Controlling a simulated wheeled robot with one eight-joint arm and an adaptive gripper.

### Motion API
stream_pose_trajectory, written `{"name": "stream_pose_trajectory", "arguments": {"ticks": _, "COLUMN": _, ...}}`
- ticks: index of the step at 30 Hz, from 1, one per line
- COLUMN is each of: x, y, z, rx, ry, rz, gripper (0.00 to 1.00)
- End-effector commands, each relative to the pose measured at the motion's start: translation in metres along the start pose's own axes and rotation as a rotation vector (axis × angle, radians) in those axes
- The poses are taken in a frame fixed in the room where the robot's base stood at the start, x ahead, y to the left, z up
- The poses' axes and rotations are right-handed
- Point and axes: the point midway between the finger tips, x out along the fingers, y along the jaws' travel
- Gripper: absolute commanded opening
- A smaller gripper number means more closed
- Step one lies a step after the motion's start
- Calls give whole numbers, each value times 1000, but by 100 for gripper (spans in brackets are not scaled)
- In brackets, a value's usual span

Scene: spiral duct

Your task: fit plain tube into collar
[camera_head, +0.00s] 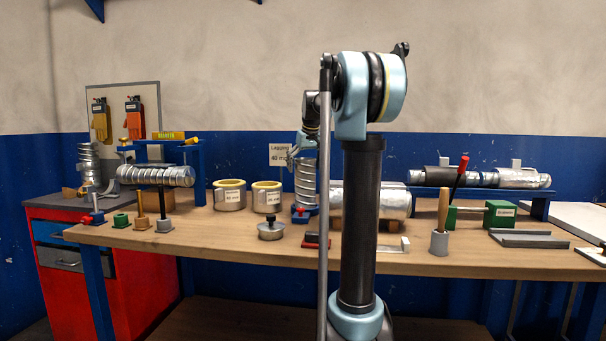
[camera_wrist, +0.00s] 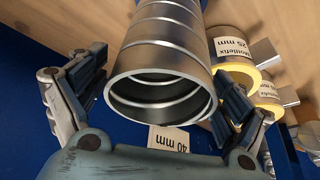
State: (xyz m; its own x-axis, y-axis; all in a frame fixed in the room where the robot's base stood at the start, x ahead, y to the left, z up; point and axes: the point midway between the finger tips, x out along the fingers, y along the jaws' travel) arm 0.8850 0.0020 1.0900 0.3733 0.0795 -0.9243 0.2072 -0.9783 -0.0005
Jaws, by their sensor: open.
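A silver spiral-ribbed tube (camera_head: 305,184) stands upright on the bench beside my arm, in a blue foot. In the wrist view the tube (camera_wrist: 165,50) shows its open round end towards the camera. My gripper (camera_wrist: 155,98) is open, with one finger on each side of the tube's mouth; contact is not clear. In the head view my gripper (camera_head: 296,152) is at the tube's top, partly hidden by my arm. Another spiral tube (camera_head: 155,176) lies level on a blue stand at the left. I cannot tell which part is the collar.
Two lagging rings (camera_head: 230,195) and a lidded pot (camera_head: 271,229) stand left of the upright tube. A foil-wrapped roll (camera_head: 395,200) lies behind my arm. A green clamp (camera_head: 500,214) and a wooden-handled tool (camera_head: 440,222) are right. The bench's front edge (camera_head: 230,250) is mostly clear.

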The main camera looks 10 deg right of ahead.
Motion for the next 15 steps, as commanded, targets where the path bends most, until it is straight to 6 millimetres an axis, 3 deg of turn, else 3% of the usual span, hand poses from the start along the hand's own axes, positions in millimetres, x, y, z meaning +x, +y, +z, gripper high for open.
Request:
{"name": "stream_pose_trajectory", "arguments": {"ticks": 9, "x": -62, "y": 0, "z": 0, "rx": 1, "ry": 0, "rz": 0, "gripper": 91}}
{"name": "stream_pose_trajectory", "arguments": {"ticks": 15, "x": -90, "y": 0, "z": 0, "rx": 1, "ry": 0, "rz": 0, "gripper": 91}}
